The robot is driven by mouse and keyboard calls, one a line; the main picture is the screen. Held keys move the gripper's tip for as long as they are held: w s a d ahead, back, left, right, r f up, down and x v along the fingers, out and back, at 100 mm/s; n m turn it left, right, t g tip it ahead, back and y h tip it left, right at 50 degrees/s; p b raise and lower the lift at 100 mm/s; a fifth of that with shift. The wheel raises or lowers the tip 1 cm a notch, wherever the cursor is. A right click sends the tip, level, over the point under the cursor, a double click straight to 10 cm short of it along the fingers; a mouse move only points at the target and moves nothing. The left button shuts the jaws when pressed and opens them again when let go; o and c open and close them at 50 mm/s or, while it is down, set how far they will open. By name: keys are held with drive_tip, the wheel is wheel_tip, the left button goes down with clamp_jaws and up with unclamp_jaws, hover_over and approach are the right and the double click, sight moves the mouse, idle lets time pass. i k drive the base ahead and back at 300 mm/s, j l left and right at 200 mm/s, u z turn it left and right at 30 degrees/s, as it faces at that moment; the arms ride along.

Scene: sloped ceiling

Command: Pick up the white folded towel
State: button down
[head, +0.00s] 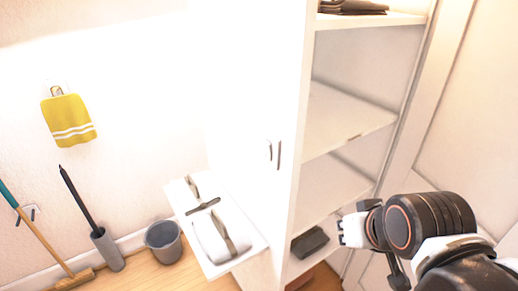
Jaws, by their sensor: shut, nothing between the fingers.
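I cannot make out a white folded towel in the head view. My gripper (342,231) is at the end of my arm, right of centre, in front of the lower part of the open shelf unit. It is shut and empty; its fingertips are small and hard to see. A dark grey folded item (310,242) lies on a low shelf just left of my gripper, apart from it in the picture. A yellow towel (69,118) with white stripes hangs on the wall at the left.
The open shelf unit (335,120) has bare middle shelves and dark folded items (352,6) on top. A grey bin (163,241), a brush holder (107,249) and a broom (45,243) stand along the left wall.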

sight(220, 234)
drive_tip(key=j+z, duration=0.25)
drive_tip(key=j, duration=0.35)
drive_tip(key=k+j+z, duration=0.1)
drive_tip(key=j+z, duration=0.15)
drive_tip(key=j, duration=0.35)
drive_tip(key=k+j+z, duration=0.1)
drive_tip(key=j+z, duration=0.15)
drive_tip(key=j, duration=0.35)
